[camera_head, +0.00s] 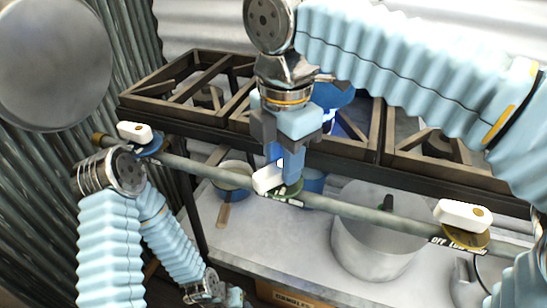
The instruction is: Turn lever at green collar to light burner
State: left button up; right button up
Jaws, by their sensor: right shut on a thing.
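The white lever (266,180) sits above the green collar (291,190) at the middle of a long pipe. It lies aslant, across the line of the pipe. My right gripper (289,168) comes down from above and is shut on this lever, hiding part of it. My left gripper (235,297) is low at the bottom edge, far from the levers; its fingers are too small and cut off to read. The middle burner (245,113) is behind my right gripper and partly hidden. A blue vessel (336,95) shows there behind my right wrist.
A white lever (135,132) with a blue collar (149,146) is at the left, another lever (462,214) with a yellow collar (466,239) at the right. Both lie along the pipe (365,213). Below, a large pot (372,250) and small pan (234,177) stand on a shelf.

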jog(key=n, duration=0.4)
dwell(0.3)
jog(key=shift+n, duration=1)
jog(key=o, duration=0.8)
jog(key=shift+r, duration=3.5)
